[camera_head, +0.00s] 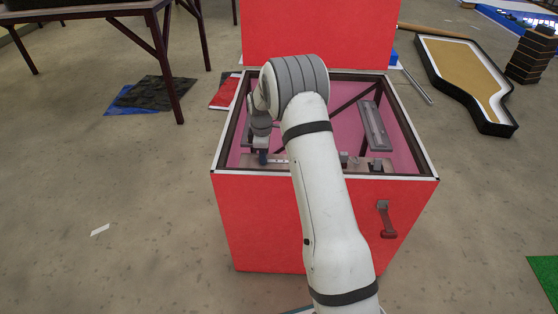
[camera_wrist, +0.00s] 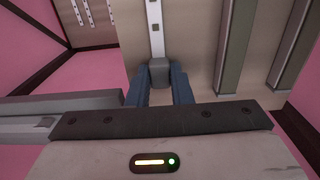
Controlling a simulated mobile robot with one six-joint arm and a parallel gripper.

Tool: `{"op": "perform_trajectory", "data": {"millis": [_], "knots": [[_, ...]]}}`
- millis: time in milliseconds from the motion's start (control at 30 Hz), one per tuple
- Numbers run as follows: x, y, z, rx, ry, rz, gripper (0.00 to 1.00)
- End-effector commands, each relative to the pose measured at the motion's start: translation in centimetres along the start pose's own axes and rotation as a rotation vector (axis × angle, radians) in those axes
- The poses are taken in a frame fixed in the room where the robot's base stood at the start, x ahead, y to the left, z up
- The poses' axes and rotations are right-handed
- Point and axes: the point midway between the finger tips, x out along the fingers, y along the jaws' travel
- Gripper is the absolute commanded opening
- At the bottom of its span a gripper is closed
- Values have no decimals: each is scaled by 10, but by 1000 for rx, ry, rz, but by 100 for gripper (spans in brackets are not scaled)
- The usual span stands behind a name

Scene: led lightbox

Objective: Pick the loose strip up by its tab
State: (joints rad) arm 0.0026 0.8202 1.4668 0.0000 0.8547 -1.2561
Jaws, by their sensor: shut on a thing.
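The loose strip (camera_wrist: 155,25) is a narrow white band with dark square spots, running up the picture over a beige panel in the wrist view. Its grey tab (camera_wrist: 159,68) is at the near end. My gripper (camera_wrist: 159,82) has blue fingers, one on each side of the tab, and is shut on it. In the head view my gripper (camera_head: 263,156) reaches down into the open red box (camera_head: 285,222), near its front left. The strip cannot be made out clearly there. Whether the strip touches the panel beneath cannot be told.
The box's red lid (camera_head: 318,35) stands open at the back, and its inside is pink. A grey bar (camera_head: 375,125) is inside at the right. Two grey-green rails (camera_wrist: 235,50) stand right of the strip. Another panel with small strips (camera_wrist: 88,12) is at upper left.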

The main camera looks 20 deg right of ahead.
Motion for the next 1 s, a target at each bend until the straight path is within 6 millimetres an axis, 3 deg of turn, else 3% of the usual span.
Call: {"op": "perform_trajectory", "data": {"millis": [267, 800, 1000], "knots": [[-3, 0, 0, -1, 0, 1, 0], [-40, 0, -1, -2, 0, 1, 0], [-43, 0, -1, -2, 0, 1, 0]]}}
